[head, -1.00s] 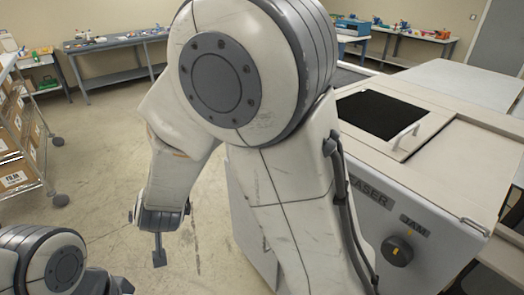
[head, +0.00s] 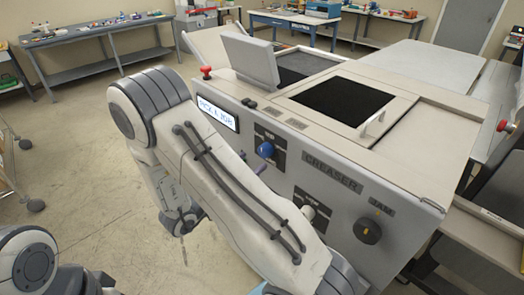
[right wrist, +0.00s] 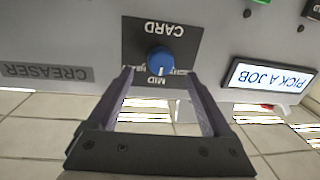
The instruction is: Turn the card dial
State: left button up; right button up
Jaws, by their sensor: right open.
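The card dial (head: 265,150) is a blue knob on a dark plate on the front panel of the white creaser machine (head: 440,165). In the right wrist view the blue card dial (right wrist: 159,61) shows upside down with the words CARD and MID on its plate. Its pointer setting is not clear. My right gripper (right wrist: 160,80) is open and empty, with its two fingers pointing toward the dial, one on each side of it in the picture; they do not appear to touch it. In the head view my right arm hides most of that gripper. My left gripper is not in view.
A lit screen (head: 217,113) reads PICK A JOB, left of the dial. A jam knob (head: 367,230) and a pale knob (head: 308,212) sit lower right on the panel. A red button (head: 206,72) is at the top left corner. Open floor (head: 80,150) lies left.

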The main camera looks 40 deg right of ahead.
aim_at(262, 153)
jog(key=d, duration=0.2)
jog(key=d+p, duration=0.1)
jog(key=w+d, duration=0.1)
jog(key=d, duration=0.1)
jog(key=shift+d, duration=0.3)
jog(key=c, duration=1.3)
jog(key=shift+d, duration=0.1)
grip_shut()
